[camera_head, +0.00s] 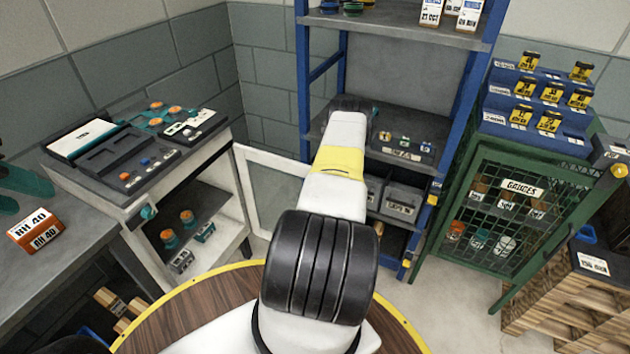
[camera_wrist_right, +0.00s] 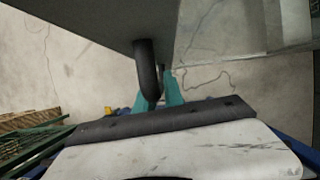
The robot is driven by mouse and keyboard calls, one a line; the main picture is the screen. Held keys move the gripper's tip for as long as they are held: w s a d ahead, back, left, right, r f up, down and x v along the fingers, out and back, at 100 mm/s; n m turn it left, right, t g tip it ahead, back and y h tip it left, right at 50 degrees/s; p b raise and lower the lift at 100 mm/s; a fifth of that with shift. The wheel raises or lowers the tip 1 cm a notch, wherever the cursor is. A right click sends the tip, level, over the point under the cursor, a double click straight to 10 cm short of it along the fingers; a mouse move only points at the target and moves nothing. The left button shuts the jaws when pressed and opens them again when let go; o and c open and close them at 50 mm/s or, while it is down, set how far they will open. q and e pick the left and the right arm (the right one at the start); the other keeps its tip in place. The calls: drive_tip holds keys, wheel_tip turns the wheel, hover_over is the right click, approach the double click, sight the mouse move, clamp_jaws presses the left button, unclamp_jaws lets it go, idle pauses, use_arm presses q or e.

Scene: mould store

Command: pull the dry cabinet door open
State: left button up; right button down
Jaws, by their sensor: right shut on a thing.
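The dry cabinet (camera_head: 239,203) is the white-framed unit at the left, under a bench top. Its door (camera_head: 278,161), a clear pane in a white frame, stands swung out to the right of the opening. My right arm crosses the middle of the head view and hides the door's free edge and my right gripper. In the right wrist view, the teal fingers of my right gripper (camera_wrist_right: 161,92) are shut on the black door handle (camera_wrist_right: 147,62). At the left edge, teal fingers of my left gripper (camera_head: 27,180) show partly; their gap is unclear.
Inside the cabinet are several teal and orange items. A blue-framed shelf (camera_head: 303,75) stands behind my arm. A green mesh gauge cage (camera_head: 515,215) and wooden crates (camera_head: 575,295) stand at the right. Pale floor lies between.

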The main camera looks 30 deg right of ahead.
drive_tip(key=shift+s, duration=0.1)
drive_tip(key=c, duration=1.5)
unclamp_jaws()
drive_tip(key=shift+o, duration=0.2)
drive_tip(key=v, duration=0.7)
drive_tip(key=shift+r, duration=0.35)
drive_tip(key=shift+d, duration=0.1)
